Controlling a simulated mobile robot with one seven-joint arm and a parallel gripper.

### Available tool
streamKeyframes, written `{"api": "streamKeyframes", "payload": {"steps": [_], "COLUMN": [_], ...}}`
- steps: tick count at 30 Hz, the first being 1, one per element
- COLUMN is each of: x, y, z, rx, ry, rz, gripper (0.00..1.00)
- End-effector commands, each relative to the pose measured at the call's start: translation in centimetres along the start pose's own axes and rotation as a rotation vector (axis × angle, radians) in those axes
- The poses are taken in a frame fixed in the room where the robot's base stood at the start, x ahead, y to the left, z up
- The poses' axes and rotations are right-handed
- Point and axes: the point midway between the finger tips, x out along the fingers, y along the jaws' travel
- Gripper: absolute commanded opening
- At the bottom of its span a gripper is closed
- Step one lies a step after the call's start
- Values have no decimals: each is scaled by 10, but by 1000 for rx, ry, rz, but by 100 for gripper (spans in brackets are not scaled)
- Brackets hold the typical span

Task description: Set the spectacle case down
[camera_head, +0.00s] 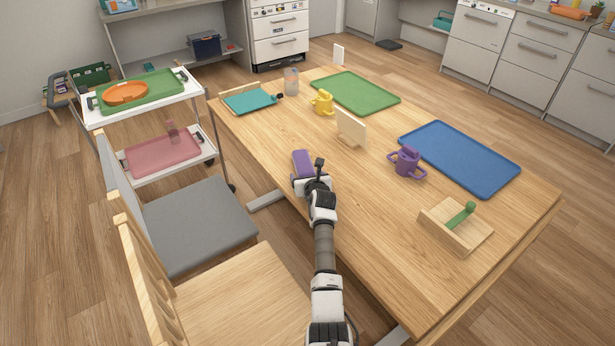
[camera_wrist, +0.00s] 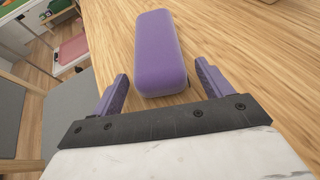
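The purple spectacle case (camera_head: 302,163) lies on the wooden table (camera_head: 370,235), close to its left edge. In the wrist view the case (camera_wrist: 160,50) lies flat, with its near end reaching toward the space between my fingers. My gripper (camera_head: 315,184) is over the table edge at the near end of the case. In the wrist view my gripper (camera_wrist: 160,88) is open, with one finger on either side of the case's near end and a small gap on both sides. The case's underside is hidden.
A wooden card stand (camera_head: 351,128), a yellow watering can (camera_head: 322,102) and a purple two-handled pot (camera_head: 406,162) stand beyond the case. A blue tray (camera_head: 460,157) and green tray (camera_head: 355,92) lie farther off. Chairs (camera_head: 195,228) line the left. Bare tabletop lies right of the case.

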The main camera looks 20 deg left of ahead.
Motion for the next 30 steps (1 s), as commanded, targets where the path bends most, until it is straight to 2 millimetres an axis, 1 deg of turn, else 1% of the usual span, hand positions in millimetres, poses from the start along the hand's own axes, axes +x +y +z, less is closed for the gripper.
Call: {"api": "streamKeyframes", "payload": {"steps": [8, 11, 13, 17, 27, 30], "x": [-1, -4, -10, -28, -86, -101], "y": [0, 0, 0, 0, -1, 0], "z": [2, 2, 2, 2, 1, 1], "rx": [0, 1, 1, 0, 1, 1], "ry": [0, 1, 0, -1, 0, 0], "rz": [0, 0, 0, -1, -2, -1], "gripper": [78, 78, 78, 78, 78, 78]}}
